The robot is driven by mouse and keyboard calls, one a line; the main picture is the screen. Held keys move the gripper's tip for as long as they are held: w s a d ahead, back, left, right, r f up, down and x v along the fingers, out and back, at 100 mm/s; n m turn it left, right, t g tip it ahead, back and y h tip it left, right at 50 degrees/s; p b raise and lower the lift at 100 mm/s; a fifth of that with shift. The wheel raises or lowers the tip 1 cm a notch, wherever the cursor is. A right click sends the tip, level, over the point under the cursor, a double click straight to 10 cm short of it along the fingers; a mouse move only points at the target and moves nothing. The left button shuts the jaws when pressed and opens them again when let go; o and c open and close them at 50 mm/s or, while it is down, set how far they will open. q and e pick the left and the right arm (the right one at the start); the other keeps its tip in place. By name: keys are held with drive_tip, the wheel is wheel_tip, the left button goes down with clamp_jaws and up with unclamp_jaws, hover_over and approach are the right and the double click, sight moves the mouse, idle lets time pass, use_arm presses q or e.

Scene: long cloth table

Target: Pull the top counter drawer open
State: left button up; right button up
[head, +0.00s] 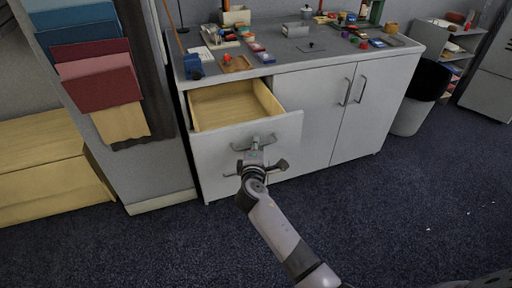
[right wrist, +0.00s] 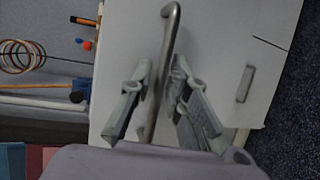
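The top counter drawer (head: 235,103) stands pulled out at the left end of the white counter, and its wooden inside shows empty. My right gripper (head: 255,148) is at the front of this drawer, at its metal handle (head: 262,141). In the right wrist view the handle bar (right wrist: 168,45) runs between the two fingers of my right gripper (right wrist: 160,85). The fingers stand apart on either side of the bar, with a small gap visible. My left gripper is in neither view.
Small items crowd the counter top (head: 290,56). Two closed cabinet doors (head: 345,110) are right of the drawer, and a dark-topped bin (head: 412,110) stands beyond them. Coloured cloths (head: 95,75) hang at the left. The carpet (head: 400,215) in front is clear.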

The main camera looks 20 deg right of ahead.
drive_tip(key=v, duration=1.2)
